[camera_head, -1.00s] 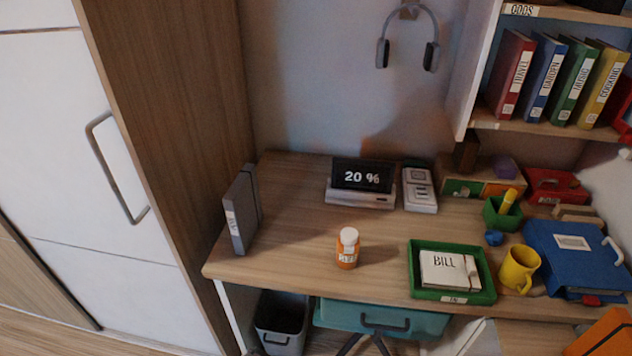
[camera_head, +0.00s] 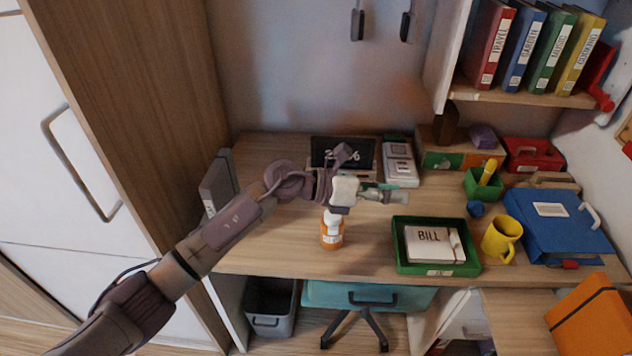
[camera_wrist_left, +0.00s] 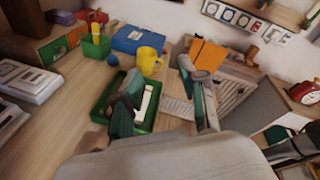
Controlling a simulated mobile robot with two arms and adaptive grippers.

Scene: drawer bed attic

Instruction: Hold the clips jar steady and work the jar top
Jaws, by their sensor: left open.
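The clips jar, an orange jar with a white top (camera_head: 332,230), stands upright on the desk (camera_head: 270,240), left of the green tray. My left arm reaches in from the left over the desk. My left gripper (camera_head: 398,197) is above and just behind the jar, pointing right, and does not visibly hold the jar. In the left wrist view the left gripper (camera_wrist_left: 160,97) has its fingers spread and nothing between them; the jar is not seen there. My right gripper is not in view.
A green tray (camera_head: 401,265) with a paper marked BILL lies right of the jar. A yellow mug (camera_head: 500,240), blue binder (camera_head: 560,225) and green pen cup (camera_head: 478,186) stand farther right. A display (camera_head: 325,150) is behind my arm. The desk front beside the jar is clear.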

